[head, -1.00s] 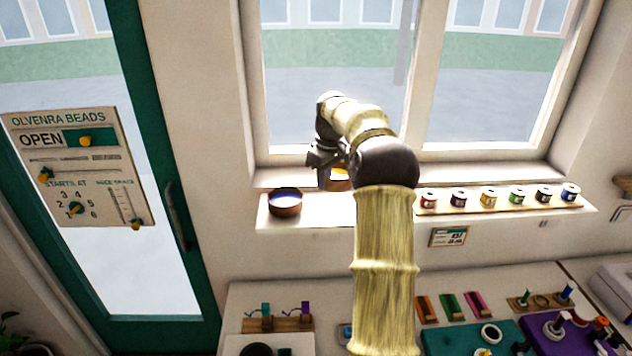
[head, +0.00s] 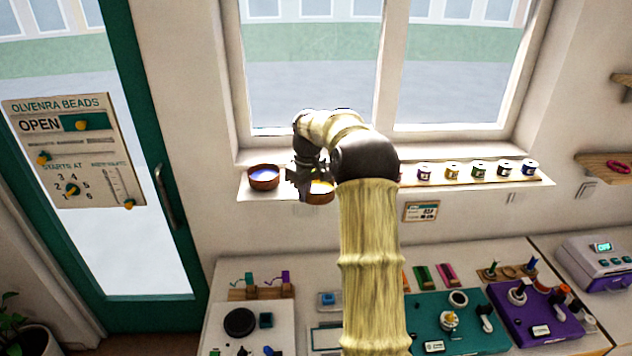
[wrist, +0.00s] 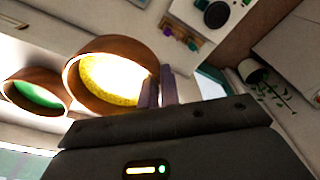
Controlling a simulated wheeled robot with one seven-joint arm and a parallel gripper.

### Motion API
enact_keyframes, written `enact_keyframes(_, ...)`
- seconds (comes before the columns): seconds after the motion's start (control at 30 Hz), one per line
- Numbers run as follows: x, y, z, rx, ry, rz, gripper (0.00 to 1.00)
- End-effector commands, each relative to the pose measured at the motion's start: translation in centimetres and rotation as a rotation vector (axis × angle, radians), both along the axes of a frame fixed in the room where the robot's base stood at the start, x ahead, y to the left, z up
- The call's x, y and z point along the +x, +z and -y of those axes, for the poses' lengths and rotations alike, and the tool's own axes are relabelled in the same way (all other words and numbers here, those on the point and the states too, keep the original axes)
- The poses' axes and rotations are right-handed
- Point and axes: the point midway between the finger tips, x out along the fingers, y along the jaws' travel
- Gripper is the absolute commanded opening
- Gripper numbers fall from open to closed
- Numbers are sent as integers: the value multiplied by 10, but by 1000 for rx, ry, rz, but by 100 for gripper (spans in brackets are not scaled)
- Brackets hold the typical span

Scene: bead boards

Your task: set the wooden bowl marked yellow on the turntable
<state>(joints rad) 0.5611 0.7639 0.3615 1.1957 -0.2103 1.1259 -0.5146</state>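The wooden bowl with a yellow inside (head: 320,196) shows partly behind my arm in the head view, at the front of the window ledge. In the wrist view the same bowl (wrist: 88,62) is large and close, its yellow inside brightly lit. My gripper (head: 303,178) has its two fingers close together at the bowl's rim, and they look shut on its wall in the wrist view (wrist: 159,88). A black round disc (head: 240,322), which looks like the turntable, lies on the white board at the lower left. It also shows in the wrist view (wrist: 217,14).
A blue-inside bowl (head: 263,178) stands left on the ledge (head: 250,192). A green-inside bowl (wrist: 36,92) shows in the wrist view. Several small jars (head: 479,170) line the ledge's right. Pegs on a wooden rack (head: 262,292) stand behind the disc. Teal (head: 415,310) and purple (head: 560,335) boards lie right.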

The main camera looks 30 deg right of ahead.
Motion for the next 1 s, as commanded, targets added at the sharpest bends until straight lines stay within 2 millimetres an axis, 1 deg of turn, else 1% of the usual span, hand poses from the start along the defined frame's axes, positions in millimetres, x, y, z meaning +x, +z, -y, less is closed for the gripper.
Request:
enact_keyframes(0.03, 1, -7, -8, -1, -1, -3, 0)
enact_keyframes(0.27, 5, -41, -38, -5, -29, -6, 0)
enact_keyframes(0.37, 4, -60, -54, -6, -45, -8, 0)
enact_keyframes(0.47, 1, -84, -73, -6, -67, -9, 0)
enact_keyframes(0.53, -4, -105, -92, -8, -88, -11, 0)
enact_keyframes(0.7, -27, -159, -140, -7, -149, -9, 0)
enact_keyframes(0.8, -44, -185, -163, -6, -185, -7, 0)
enact_keyframes(0.97, -73, -223, -192, -1, -238, -2, 0)
enact_keyframes(1.0, -80, -235, -198, 0, -249, -1, 0)
